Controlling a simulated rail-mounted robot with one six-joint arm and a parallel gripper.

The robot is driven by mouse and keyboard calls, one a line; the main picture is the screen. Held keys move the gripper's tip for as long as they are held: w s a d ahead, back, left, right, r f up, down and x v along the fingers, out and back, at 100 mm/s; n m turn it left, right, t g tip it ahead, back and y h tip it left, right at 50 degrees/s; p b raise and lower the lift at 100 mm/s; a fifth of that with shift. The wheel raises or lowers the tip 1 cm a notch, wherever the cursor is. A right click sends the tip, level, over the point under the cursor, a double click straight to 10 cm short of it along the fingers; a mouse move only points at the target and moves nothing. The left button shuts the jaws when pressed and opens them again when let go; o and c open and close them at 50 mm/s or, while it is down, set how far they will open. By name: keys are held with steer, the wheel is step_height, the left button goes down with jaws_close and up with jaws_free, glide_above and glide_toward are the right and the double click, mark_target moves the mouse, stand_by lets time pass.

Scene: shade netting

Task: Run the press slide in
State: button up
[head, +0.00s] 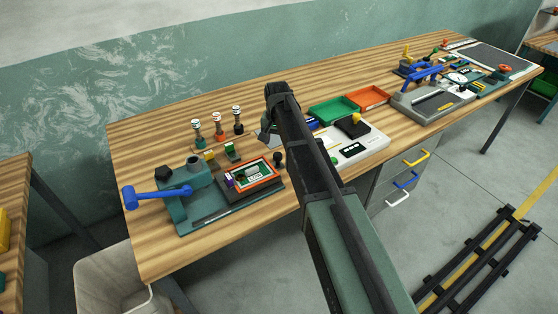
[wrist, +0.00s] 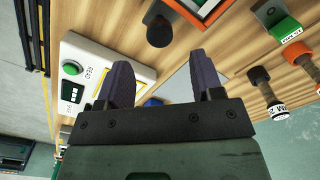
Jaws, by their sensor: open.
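The teal press (head: 205,180) stands at the left end of the bench, with a blue lever (head: 155,196) on its left. Its dark slide (head: 268,186) lies to the right of the press head, carrying an orange-framed green board (head: 253,176). In the head view my arm mostly hides the gripper.
Several stamps (head: 218,128) stand behind the press; some show in the wrist view (wrist: 270,88). A white reader box (head: 360,148) is right of my arm. Green (head: 330,112) and orange (head: 372,97) trays lie behind it.

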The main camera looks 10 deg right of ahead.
mark_target(278, 154)
step_height(278, 154, down, 7)
steer(key=b, duration=0.5)
steer(key=shift+r, duration=0.2)
steer(key=shift+c, duration=0.2)
